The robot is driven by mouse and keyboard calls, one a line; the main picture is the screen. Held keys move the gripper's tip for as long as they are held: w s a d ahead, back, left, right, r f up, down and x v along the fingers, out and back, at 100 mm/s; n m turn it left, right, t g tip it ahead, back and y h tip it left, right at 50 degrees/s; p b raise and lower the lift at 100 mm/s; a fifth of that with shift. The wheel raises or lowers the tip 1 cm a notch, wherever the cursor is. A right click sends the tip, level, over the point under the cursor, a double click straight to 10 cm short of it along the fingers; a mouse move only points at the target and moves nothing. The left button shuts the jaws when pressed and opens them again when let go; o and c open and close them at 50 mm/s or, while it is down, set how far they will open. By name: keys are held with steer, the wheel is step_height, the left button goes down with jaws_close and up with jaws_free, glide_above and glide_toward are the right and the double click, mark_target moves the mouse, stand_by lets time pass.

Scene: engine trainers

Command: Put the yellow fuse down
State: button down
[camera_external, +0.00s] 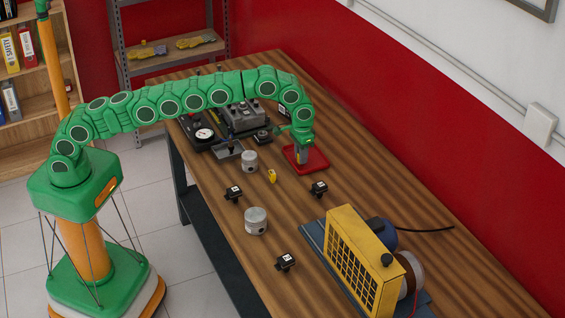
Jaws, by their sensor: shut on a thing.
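My gripper (302,154) points down over a red tray-like base (318,166) at the far middle of the workbench. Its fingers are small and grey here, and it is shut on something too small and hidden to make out. A small yellow piece (271,176), which may be a fuse, shows over bare wood to the left of and nearer than the red base. It appears apart from my gripper. I cannot tell whether a yellow fuse is between the fingers.
Two grey pistons (256,222) and several small black labelled blocks (286,262) stand on the wooden workbench (365,200). A yellow-grilled engine unit (360,255) fills the near right. A gauge panel (203,134) and grey block (243,117) lie behind.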

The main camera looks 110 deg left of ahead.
steer(key=shift+f, duration=0.2)
steer(key=shift+f, duration=0.1)
steer(key=c, duration=0.9)
jaws_free()
steer(key=shift+c, duration=0.2)
steer(key=shift+r, duration=3.8)
steer(key=shift+r, duration=0.1)
